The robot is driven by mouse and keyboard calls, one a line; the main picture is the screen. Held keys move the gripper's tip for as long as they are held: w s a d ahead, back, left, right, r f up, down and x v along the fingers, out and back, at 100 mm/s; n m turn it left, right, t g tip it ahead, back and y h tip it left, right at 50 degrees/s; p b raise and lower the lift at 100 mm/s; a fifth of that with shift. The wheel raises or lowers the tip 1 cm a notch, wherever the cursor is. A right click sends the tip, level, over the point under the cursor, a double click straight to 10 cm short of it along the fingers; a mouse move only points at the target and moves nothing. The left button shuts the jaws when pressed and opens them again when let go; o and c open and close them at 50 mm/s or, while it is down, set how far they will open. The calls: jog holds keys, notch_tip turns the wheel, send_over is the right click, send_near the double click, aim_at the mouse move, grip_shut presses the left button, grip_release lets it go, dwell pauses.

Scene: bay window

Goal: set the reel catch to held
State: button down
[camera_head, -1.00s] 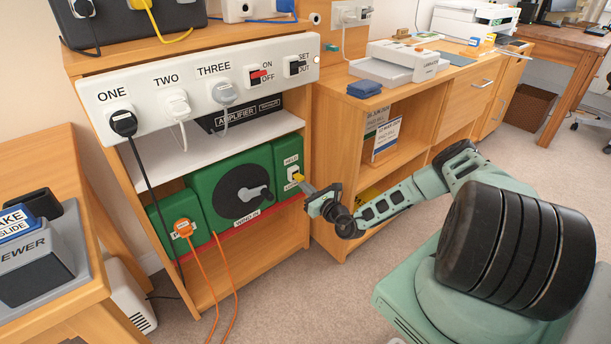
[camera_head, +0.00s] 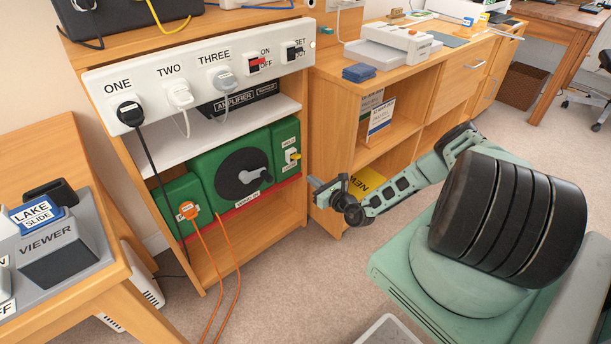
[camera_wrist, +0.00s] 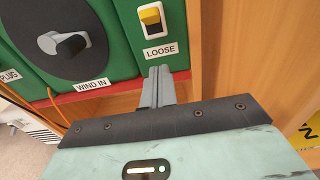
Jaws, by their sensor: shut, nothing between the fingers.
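The reel catch (camera_head: 294,156) is a yellow knob on a white plate at the right end of the green reel unit. HELD is lettered above it and LOOSE below. In the wrist view the catch (camera_wrist: 151,18) shows its yellow part in the upper half of the plate, above the LOOSE label; the HELD label is out of that view. From these angles I cannot be sure of its exact setting. My gripper (camera_head: 314,184) is shut and empty, below and right of the catch, apart from it. Its closed fingertips (camera_wrist: 160,72) show below the LOOSE label.
The black reel with its crank (camera_head: 245,174) is left of the catch. An orange-corded plug (camera_head: 188,210) is further left. The wooden shelf side (camera_wrist: 225,50) stands close right of my fingers. A cabinet (camera_head: 345,130) stands to the right. Open floor lies in front.

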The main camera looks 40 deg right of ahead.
jog(key=s+r+p, duration=0.1)
jog(key=s, duration=0.5)
jog(key=shift+s, duration=0.3)
jog(key=shift+r, duration=0.1)
